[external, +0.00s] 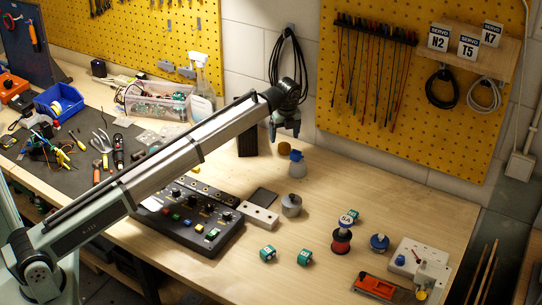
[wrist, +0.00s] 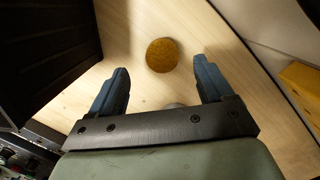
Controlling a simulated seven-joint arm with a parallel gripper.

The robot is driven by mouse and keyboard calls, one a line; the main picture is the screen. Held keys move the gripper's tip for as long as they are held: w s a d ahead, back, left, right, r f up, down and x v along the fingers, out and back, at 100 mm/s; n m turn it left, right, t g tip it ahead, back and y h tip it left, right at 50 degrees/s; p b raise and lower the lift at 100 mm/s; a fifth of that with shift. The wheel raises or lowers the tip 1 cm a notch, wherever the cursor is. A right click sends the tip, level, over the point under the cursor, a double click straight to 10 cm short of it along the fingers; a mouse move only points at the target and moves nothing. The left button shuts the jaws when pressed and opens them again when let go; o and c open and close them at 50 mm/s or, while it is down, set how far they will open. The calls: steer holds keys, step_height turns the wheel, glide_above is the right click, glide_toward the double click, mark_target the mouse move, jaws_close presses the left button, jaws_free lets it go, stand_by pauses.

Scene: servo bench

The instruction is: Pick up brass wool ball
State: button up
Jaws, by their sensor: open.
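The brass wool ball (wrist: 162,55) is a round golden-brown pad lying on the wooden bench. In the wrist view it shows ahead of my gripper (wrist: 160,82), roughly midway between the two blue-grey fingers and beyond their tips. In the external view the ball (external: 284,148) is small, near the back of the bench by the wall. There my gripper (external: 285,132) hangs above and close to it, pointing down. My gripper is open, with nothing between the fingers. The exact height over the ball is hard to tell.
A black box (wrist: 55,50) stands left of the ball in the wrist view. Bare wood (external: 370,195) lies to the right.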

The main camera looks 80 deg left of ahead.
mark_target(284, 144)
steer(key=shift+w+a+f, duration=0.1)
steer(key=shift+a+f, duration=0.05)
steer(key=shift+f, duration=1.1)
steer(key=shift+a+f, duration=0.1)
steer(key=shift+f, duration=1.15)
steer(key=c, duration=1.1)
